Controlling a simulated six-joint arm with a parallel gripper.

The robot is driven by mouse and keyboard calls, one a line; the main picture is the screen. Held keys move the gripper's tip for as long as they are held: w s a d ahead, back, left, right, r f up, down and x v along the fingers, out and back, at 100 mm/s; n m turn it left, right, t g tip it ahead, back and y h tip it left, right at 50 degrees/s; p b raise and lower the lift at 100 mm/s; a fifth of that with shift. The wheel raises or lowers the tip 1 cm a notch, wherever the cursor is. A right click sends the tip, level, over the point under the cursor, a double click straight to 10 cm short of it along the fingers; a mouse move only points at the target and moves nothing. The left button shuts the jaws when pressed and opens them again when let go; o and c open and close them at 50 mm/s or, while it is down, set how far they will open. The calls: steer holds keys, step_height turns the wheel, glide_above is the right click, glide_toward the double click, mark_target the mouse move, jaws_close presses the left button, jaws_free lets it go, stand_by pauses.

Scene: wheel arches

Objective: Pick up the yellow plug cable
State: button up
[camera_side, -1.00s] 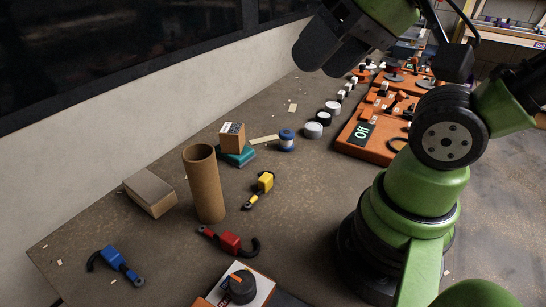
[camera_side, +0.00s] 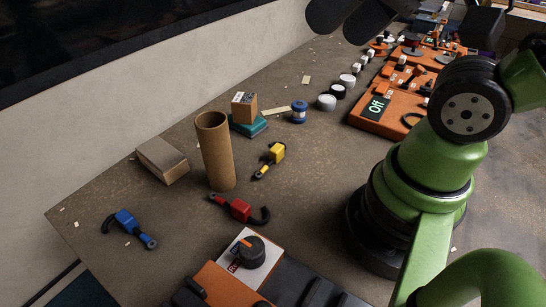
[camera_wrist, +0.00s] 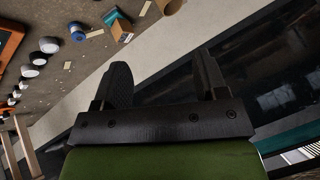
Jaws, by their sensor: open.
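The yellow plug cable (camera_side: 277,153) lies on the brown table in the side view, just right of the upright cardboard tube (camera_side: 216,152). Its black end points down and to the left. A red plug cable (camera_side: 240,209) lies nearer, and a blue plug cable (camera_side: 127,222) lies at the left near the table edge. My gripper (camera_wrist: 165,80) is open and empty in the wrist view, its two dark fingers spread apart. It is raised well away from the yellow plug cable, which I cannot make out in the wrist view.
A cardboard box (camera_side: 162,160) lies left of the tube. Orange panels (camera_side: 385,108) line the right side. A wall (camera_side: 170,95) runs along the back.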

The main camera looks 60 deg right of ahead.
steer(key=n+g+h, duration=0.2)
steer(key=n+g, duration=0.2)
steer(key=g, duration=0.3)
glide_above(275, 147)
step_height(275, 147, down, 23)
steer(key=shift+d+f, duration=0.1)
steer(key=shift+f, duration=3.05)
steer(key=shift+c, duration=0.5)
steer(key=c, duration=0.9)
